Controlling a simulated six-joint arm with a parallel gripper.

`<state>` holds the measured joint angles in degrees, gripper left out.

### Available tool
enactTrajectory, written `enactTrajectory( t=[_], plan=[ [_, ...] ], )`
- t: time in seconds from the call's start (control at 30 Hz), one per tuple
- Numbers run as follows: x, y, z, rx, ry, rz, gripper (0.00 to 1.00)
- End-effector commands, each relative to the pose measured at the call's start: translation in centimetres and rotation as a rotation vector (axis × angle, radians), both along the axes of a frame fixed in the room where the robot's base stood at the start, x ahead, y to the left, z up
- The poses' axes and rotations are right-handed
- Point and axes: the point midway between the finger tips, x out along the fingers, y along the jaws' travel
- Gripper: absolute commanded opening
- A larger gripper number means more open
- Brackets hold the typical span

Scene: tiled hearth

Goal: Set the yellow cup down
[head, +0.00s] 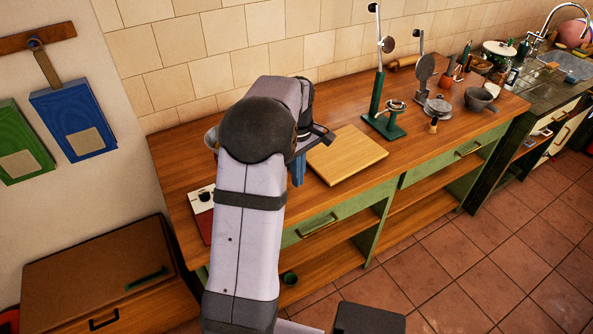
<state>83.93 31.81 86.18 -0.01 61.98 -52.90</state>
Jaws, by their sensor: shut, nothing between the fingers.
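I see no yellow cup in the head view; my arm covers part of the worktop, so that part is hidden. My gripper (298,171) points down just left of the wooden board, partly hidden behind my arm. Its blue fingers are shut with nothing between them. I cannot tell its exact height above the wooden worktop (178,160).
A flat wooden board (347,155) lies bare on the worktop. A green stand (383,122) is behind it to the right, with a grey bowl (480,98) and several utensils further right. A white-and-red item (202,200) lies at the left.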

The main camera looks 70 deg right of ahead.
Motion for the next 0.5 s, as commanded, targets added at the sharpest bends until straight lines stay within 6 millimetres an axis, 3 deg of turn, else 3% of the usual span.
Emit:
enactTrajectory(
  t=[0.4,0.5],
  plan=[
    [0.0,0.2,-7.3,0.006,0.0,0.0,0.0],
    [1.4,-0.8,-6.9,0.0,0.0,0.002,0.0]
  ],
)
